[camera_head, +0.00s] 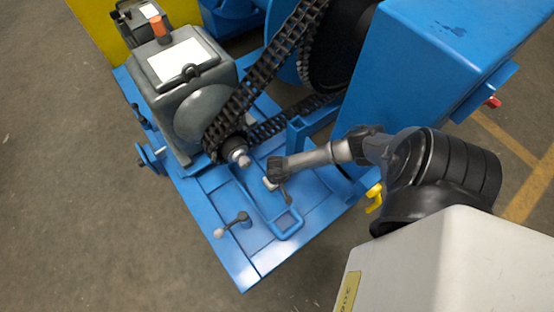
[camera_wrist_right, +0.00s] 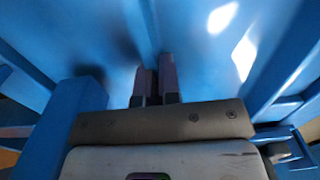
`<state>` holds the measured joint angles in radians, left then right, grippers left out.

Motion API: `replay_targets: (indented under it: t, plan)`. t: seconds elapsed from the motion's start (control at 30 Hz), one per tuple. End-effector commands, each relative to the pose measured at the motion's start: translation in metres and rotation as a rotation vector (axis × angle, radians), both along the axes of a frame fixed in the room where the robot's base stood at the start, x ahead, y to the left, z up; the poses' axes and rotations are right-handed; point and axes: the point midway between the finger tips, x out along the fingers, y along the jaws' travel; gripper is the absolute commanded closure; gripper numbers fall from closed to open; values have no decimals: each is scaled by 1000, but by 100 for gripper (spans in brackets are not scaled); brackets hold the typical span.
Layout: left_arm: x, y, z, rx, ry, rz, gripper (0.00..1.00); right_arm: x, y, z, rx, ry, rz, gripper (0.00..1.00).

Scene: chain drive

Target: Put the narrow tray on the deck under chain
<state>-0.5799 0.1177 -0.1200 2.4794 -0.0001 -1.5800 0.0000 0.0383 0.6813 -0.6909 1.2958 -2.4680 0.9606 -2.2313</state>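The narrow tray (camera_head: 269,211) is a long blue piece with a square loop at its near end. It lies along the blue deck (camera_head: 223,262), its far end close to the lower sprocket under the chain (camera_head: 262,72). Whether it rests flat on the deck is hard to tell. My right gripper (camera_head: 286,194) reaches in from the right to the tray's right side. In the right wrist view its two fingers (camera_wrist_right: 155,82) are close together with a thin blue edge between them, seemingly the tray's wall (camera_wrist_right: 147,30). My left gripper is not in view.
A grey gearbox (camera_head: 185,62) with a shaft end (camera_head: 241,157) stands on the deck beside the chain. A small lever (camera_head: 233,225) rises left of the tray. A tall blue housing (camera_head: 425,70) stands at the right, close to my right arm. The front deck corner is clear.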

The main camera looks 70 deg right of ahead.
Motion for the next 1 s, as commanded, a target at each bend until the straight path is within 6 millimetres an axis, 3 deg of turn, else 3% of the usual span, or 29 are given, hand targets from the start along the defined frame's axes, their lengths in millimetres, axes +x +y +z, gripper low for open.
replay_targets:
  t: [0.37,0.67,1.0]
  plan:
    - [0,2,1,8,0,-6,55,3,0,1,2,-5,0,100]
    - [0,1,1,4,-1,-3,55,0,0,-1,0,0,1,70]
    - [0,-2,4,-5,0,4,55,0,0,5,-1,-1,1,70]
